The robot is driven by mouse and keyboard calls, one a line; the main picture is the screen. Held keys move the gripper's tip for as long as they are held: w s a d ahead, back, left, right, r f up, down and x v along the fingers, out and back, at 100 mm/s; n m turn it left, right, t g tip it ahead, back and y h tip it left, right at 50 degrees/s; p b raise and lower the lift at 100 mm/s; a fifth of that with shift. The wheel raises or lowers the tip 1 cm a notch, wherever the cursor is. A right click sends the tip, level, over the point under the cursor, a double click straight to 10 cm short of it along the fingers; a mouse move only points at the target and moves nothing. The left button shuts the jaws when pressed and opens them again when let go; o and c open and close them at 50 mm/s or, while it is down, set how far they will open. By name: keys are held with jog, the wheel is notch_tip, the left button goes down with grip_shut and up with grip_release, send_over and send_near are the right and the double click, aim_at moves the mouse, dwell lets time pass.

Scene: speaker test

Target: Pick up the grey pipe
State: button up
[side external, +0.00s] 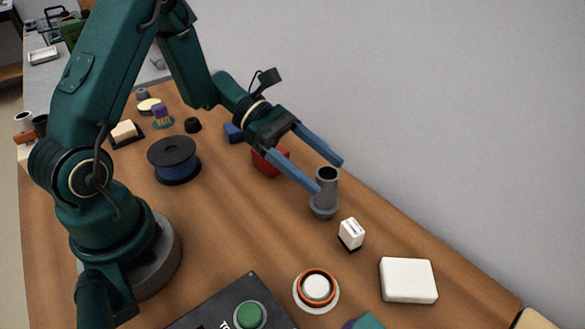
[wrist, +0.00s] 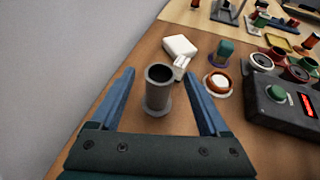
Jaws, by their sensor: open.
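The grey pipe (side external: 325,190) stands upright on the wooden bench, with an open dark top and a wider flange at its base. It also shows in the wrist view (wrist: 158,92), between the two blue fingers and a little ahead of the palm. My gripper (side external: 330,175) is open and empty, with its blue fingers spread. In the side view the near fingertip is just left of the pipe's upper part, and the far fingertip is beyond its top. I cannot tell whether either finger touches the pipe.
A white switch (side external: 351,234) and a white box (side external: 408,280) lie beyond the pipe. A white-and-orange round part (side external: 316,289) and a dark box with a green button (side external: 250,315) sit nearer. A red block (side external: 268,162) and blue spool (side external: 175,163) are behind. A grey wall (side external: 450,120) borders the bench.

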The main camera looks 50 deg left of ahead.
jog(key=shift+f, duration=0.2)
jog(key=shift+x, duration=2.4)
grip_shut()
jog(key=shift+r, duration=0.1)
